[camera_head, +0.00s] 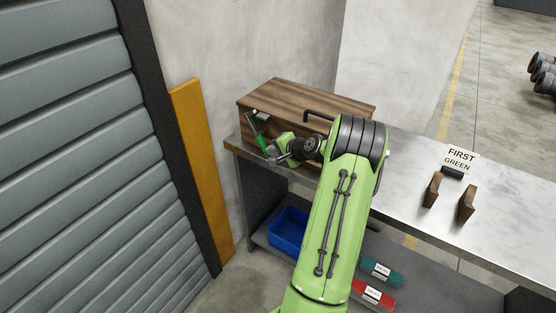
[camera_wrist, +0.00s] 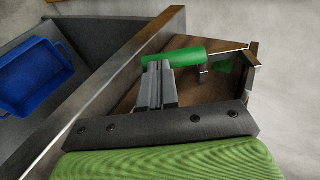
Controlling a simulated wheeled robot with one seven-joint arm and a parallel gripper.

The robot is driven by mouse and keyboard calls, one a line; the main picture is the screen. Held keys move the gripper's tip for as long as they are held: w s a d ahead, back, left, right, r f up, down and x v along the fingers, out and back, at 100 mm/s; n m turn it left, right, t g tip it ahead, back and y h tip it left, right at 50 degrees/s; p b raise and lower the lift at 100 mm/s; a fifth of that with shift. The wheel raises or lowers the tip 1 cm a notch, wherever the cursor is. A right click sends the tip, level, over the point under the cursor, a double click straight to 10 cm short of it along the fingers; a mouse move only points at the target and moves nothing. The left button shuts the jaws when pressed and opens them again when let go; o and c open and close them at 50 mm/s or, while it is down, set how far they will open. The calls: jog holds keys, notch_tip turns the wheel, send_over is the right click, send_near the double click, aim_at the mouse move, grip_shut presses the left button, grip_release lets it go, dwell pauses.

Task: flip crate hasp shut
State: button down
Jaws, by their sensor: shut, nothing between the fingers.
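The wooden crate (camera_head: 305,97) stands at the left end of the metal bench, its lid down. A green cylindrical grip (camera_head: 263,142) with a thin metal part shows at the crate's left front; it looks like the hasp's lever. In the wrist view the green grip (camera_wrist: 180,56) lies across the crate's brown face (camera_wrist: 195,92), a thin rod running right from it. My gripper (camera_head: 270,158) is at the crate's front, close to the grip. Its fingers (camera_wrist: 154,66) are together and empty, their tips overlapping the grip's left part; contact cannot be told. My arm hides much of the crate's front.
The metal bench (camera_head: 415,190) holds a "FIRST GREEN" sign (camera_head: 461,158) and two brown wooden blocks (camera_head: 432,190). Below are a blue bin (camera_head: 289,230), a teal cylinder (camera_head: 382,271) and a red cylinder (camera_head: 373,292). A shutter wall (camera_head: 70,150) stands at left.

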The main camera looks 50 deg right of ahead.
aim_at(268, 156)
jog(key=f+t+b, duration=0.1)
jog(key=t+b, duration=0.1)
jog(key=w+f+t+b, duration=0.1)
jog(key=t+b, duration=0.1)
jog(key=b, duration=0.1)
jog(key=shift+w+f+m, duration=0.2)
jog(key=shift+f+m, duration=0.1)
jog(key=shift+f, duration=0.05)
jog(key=shift+w+a+f+b, duration=0.1)
jog(key=shift+w+f+b, duration=0.1)
jog(key=shift+w+b, duration=0.25)
jog(key=shift+w+a+f, duration=0.1)
jog(key=shift+f, duration=0.05)
